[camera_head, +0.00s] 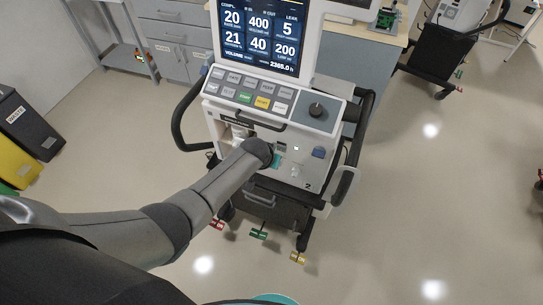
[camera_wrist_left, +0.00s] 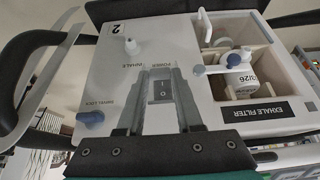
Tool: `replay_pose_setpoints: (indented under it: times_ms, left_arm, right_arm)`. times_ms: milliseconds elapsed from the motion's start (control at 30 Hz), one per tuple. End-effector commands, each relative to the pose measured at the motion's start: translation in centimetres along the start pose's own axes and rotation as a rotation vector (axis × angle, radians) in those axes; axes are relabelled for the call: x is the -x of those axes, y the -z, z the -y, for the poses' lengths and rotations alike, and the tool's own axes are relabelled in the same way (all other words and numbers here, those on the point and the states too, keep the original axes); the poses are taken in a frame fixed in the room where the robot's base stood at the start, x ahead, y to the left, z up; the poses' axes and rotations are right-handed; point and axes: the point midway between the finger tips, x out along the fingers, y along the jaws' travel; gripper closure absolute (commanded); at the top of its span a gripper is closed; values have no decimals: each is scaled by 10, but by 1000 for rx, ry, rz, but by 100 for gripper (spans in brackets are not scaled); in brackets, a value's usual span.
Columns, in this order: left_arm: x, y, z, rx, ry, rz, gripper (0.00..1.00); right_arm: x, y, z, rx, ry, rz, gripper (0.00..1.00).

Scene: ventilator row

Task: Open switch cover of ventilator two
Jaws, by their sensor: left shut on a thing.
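Ventilator two (camera_head: 316,172) stands in front of me in the head view, under its screen. Its white front panel, marked 2, also shows in the wrist view (camera_wrist_left: 98,78). The power switch (camera_wrist_left: 163,91) is a dark rocker in that panel, below the word POWER. My left gripper (camera_wrist_left: 158,84) has its two grey fingers on either side of the switch and is shut on the switch cover around it. The cover itself is hard to make out between the fingers. In the head view my left wrist hides most of the gripper and the switch. My right gripper is not in view.
Beside the switch are a white inhale port (camera_wrist_left: 131,46), a blue knob (camera_wrist_left: 90,117) and an open exhale filter compartment (camera_wrist_left: 270,82). A black side handle (camera_head: 182,122) and colored caster pedals (camera_head: 259,234) stick out.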

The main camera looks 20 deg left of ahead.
Motion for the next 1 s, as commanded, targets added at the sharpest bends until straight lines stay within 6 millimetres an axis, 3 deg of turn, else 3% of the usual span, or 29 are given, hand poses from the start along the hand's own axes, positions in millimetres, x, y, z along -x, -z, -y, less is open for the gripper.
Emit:
replay_pose_setpoints:
  times_ms: [167,500,1000]
  left_arm:
    - [10,10,0,1,0,158,100]
    - [15,19,0,1,1,391,100]
    - [22,24,0,1,-1,504,100]
  right_arm:
    - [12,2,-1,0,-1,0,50]
    - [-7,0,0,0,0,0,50]
    - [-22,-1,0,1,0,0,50]
